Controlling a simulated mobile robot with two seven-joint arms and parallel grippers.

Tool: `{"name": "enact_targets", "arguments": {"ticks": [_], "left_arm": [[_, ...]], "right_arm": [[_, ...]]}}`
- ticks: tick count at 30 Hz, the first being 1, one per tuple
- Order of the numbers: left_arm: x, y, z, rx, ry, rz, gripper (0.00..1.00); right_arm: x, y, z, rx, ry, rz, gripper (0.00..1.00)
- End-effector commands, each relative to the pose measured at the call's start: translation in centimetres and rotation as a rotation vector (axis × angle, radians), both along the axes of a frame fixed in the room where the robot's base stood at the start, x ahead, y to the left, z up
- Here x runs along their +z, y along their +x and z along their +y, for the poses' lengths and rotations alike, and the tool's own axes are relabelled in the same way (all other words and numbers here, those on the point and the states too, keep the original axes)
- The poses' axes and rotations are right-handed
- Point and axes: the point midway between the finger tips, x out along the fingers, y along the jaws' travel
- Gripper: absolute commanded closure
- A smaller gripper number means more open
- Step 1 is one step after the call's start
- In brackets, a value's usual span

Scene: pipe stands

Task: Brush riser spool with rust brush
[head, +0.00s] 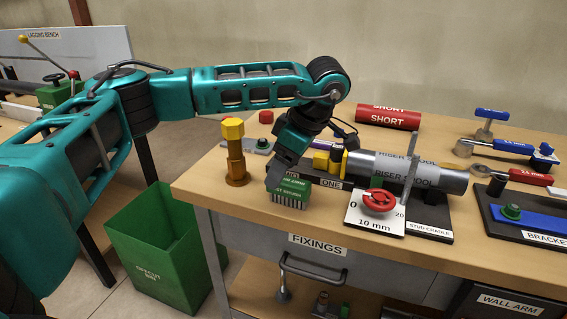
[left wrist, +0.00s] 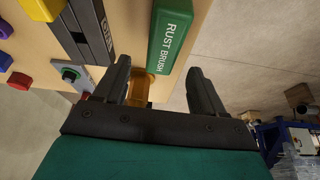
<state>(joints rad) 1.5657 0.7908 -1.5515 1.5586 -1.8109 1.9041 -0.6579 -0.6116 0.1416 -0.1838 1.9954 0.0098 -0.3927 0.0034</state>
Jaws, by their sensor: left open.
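The rust brush (head: 292,188) is a green block with pale bristles near the table's front left. It also shows in the left wrist view as a green bar (left wrist: 168,38) lettered RUST BRUSH. My left gripper (head: 277,174) is close above and beside the brush, pointing down. In the left wrist view its two fingers (left wrist: 156,80) are apart, with the brush just beyond the tips; I cannot tell whether they touch. The riser spool (head: 453,181) is a grey labelled pipe lying across the stud cradle (head: 431,228). My right gripper is not in view.
A yellow-topped bolt (head: 236,160) stands left of the brush. A 10 mm gauge card (head: 376,219) with a red ring is before the spool. A red SHORT cylinder (head: 388,116) lies behind. The blue bracket (head: 530,218) is at right. A green bin (head: 160,245) stands on the floor.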

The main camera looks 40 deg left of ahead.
Motion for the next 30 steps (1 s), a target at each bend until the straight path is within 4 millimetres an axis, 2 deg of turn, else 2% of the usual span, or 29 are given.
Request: {"name": "enact_targets", "arguments": {"ticks": [30], "left_arm": [[-3.2,0.0,0.0,0.000,-0.001,0.000,0.30]], "right_arm": [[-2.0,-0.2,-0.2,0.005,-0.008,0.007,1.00]]}}
